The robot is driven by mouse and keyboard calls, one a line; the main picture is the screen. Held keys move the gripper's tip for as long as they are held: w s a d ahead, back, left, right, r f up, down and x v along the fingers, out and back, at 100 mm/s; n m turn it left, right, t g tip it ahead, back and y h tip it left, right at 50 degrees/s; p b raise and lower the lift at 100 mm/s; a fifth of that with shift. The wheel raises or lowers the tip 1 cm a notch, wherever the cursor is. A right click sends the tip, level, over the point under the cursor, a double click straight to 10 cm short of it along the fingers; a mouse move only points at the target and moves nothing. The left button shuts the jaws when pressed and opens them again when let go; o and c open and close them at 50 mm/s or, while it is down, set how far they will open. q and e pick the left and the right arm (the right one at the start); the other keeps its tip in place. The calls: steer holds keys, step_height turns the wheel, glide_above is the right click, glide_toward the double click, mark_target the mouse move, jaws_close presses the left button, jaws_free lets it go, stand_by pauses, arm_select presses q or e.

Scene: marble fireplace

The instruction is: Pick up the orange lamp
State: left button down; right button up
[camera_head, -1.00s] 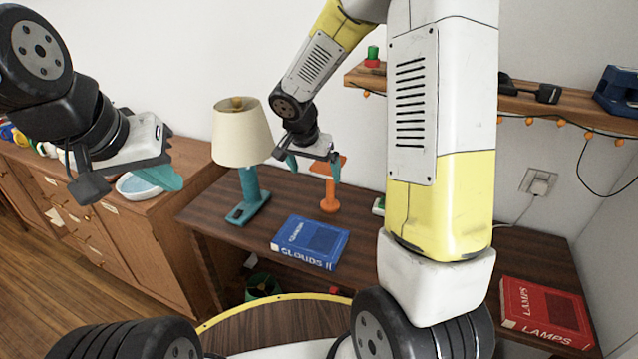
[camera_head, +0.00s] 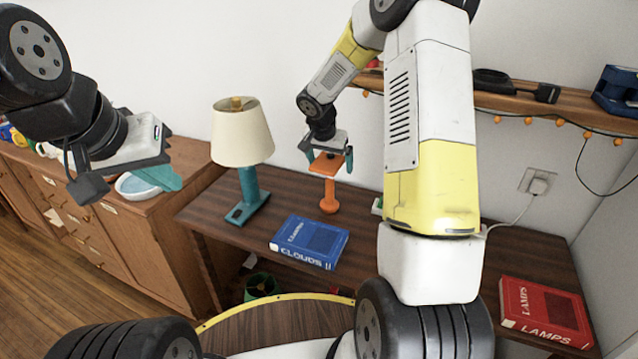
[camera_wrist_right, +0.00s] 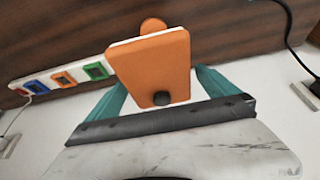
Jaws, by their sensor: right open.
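The orange lamp (camera_head: 329,190) stands upright on the dark wooden desk, with a round base, a thin stem and a flat head. My right gripper (camera_head: 328,160) is right above the lamp's head with its fingers pointing down, one on either side. In the right wrist view the lamp's flat orange head (camera_wrist_right: 152,68) lies between the two teal fingers (camera_wrist_right: 165,90), which are apart from each other. My left gripper (camera_head: 165,178) is raised at the left, above the wooden cabinet. Its teal fingers show only from the side, so its opening is unclear.
A teal lamp with a cream shade (camera_head: 241,135) stands left of the orange lamp. A blue book (camera_head: 310,242) lies in front, a red book (camera_head: 545,310) at the right. A power strip (camera_wrist_right: 60,80) lies nearby. A shelf (camera_head: 550,108) is above right.

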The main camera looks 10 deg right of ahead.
steer(key=shift+f, duration=0.15)
steer(key=shift+c, duration=0.2)
jaws_close()
stand_by(0.3)
